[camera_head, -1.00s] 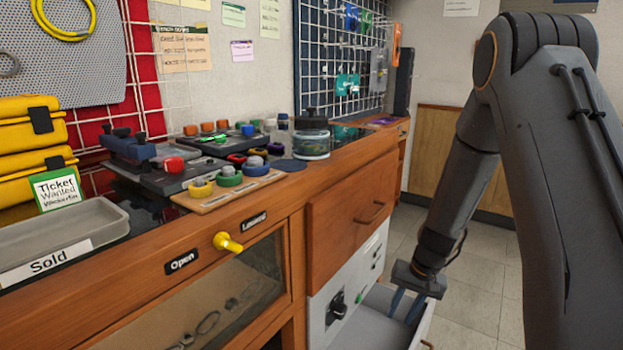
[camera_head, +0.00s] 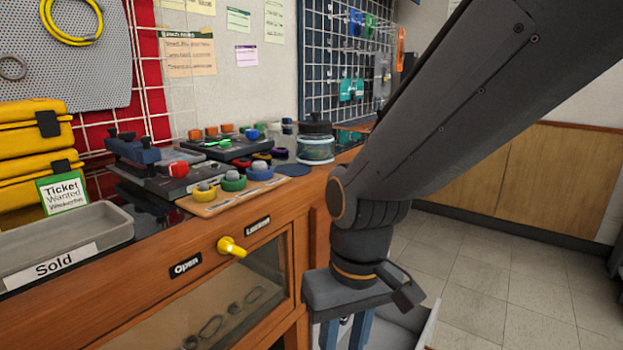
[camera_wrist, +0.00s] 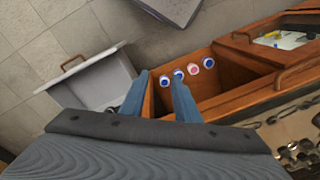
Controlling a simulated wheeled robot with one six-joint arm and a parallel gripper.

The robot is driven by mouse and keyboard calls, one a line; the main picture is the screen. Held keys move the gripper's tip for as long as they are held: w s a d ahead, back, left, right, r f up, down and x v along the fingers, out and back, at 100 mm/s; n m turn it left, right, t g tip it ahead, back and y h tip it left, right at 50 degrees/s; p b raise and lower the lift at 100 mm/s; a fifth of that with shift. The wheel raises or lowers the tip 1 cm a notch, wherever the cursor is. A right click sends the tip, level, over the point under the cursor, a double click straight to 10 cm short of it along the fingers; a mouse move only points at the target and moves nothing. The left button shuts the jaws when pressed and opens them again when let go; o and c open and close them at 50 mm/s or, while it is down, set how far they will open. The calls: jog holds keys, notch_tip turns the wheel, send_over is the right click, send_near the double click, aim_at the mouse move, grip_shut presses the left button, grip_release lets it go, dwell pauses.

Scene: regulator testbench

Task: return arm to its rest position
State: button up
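My gripper (camera_head: 345,335) hangs low in front of the wooden bench in the head view, beside the glass-fronted compartment, with its blue fingers pointing down. The fingertips are cut off by the lower edge there. In the wrist view my gripper (camera_wrist: 160,80) shows two blue fingers apart, with nothing held between them. My dark arm crosses the right half of the head view and bends down at the wrist.
A pulled-out grey drawer (camera_wrist: 92,84) lies left of the fingers in the wrist view. A wooden drawer (camera_wrist: 232,72) holding several round blue, white and pink items lies beyond them. The bench (camera_head: 150,262) has a yellow knob (camera_head: 231,247). Tiled floor (camera_head: 490,270) at right is clear.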

jog(key=s+d+r+m+p, duration=0.1)
jog(key=d+r+m+p, duration=0.1)
jog(key=d+r+p, duration=0.5)
jog(key=s+d+r+m+p, duration=0.2)
jog(key=d+r+p, duration=0.5)
jog(key=r+p, duration=0.5)
jog(key=p, duration=0.5)
jog(key=shift+s+d+h, duration=0.25)
jog(key=shift+d+h, duration=0.15)
